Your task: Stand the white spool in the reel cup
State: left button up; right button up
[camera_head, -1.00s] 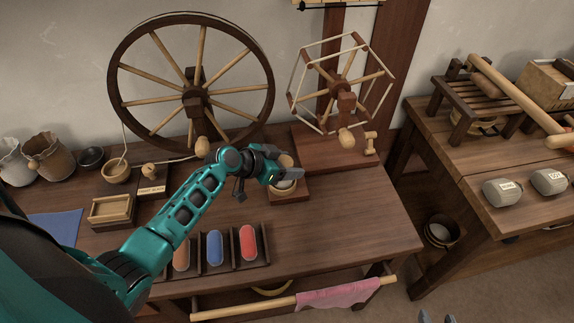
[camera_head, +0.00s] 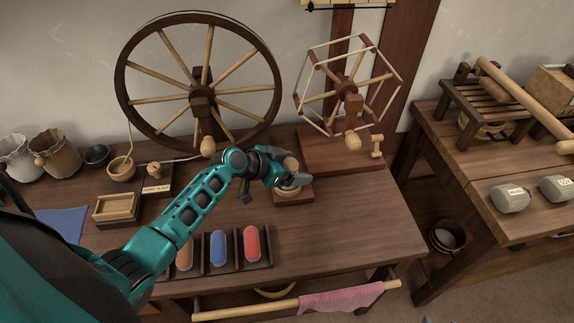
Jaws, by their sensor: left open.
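My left gripper (camera_head: 290,182) is open at the reel cup (camera_head: 286,192), which sits on a small square wooden base (camera_head: 305,195) near the table's middle. A pale rounded top (camera_head: 291,163), likely the white spool's, shows just behind the gripper and above the cup. The gripper and wrist hide most of the spool and much of the cup. I cannot tell whether the fingers touch the spool or how deep it sits; what shows looks roughly upright. A sliver at the bottom edge may be my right gripper (camera_head: 427,320), too little to read.
A rack in front holds a tan spool (camera_head: 185,254), a blue spool (camera_head: 218,247) and a red spool (camera_head: 251,242). The big spinning wheel (camera_head: 201,90) and the skein reel (camera_head: 347,88) stand behind. The tabletop to the right of the cup is clear.

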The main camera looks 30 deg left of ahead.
pick_arm(q)
jog(key=shift+r, duration=0.35)
jog(key=shift+s+a+r+p, duration=0.15)
jog(key=shift+s+a+p, duration=0.1)
jog(key=shift+p, duration=0.1)
jog(key=p+v, duration=0.1)
jog(key=v, duration=1)
jog(key=s+d+f+y, duration=0.1)
jog(key=s+f, duration=0.1)
jog(key=s+d+f+n, duration=0.1)
jog(key=s+d+f, duration=0.1)
jog(key=s+d+f+n+y, duration=0.1)
jog(key=s+d+f, duration=0.1)
jog(key=s+f, duration=0.1)
jog(key=shift+d+y, duration=0.1)
jog(key=shift+y, duration=0.2)
jog(key=shift+n+t+y, duration=0.4)
jog(key=shift+n+t, duration=0.1)
jog(key=shift+n, duration=0.2)
jog(key=s+d, duration=0.5)
jog(key=shift+s+d+f, duration=0.1)
jog(key=shift+d+f, duration=0.15)
jog(key=shift+f, duration=0.15)
jog(key=shift+s+d+r, duration=0.15)
jog(key=shift+s+d, duration=0.15)
jog(key=shift+d, duration=0.1)
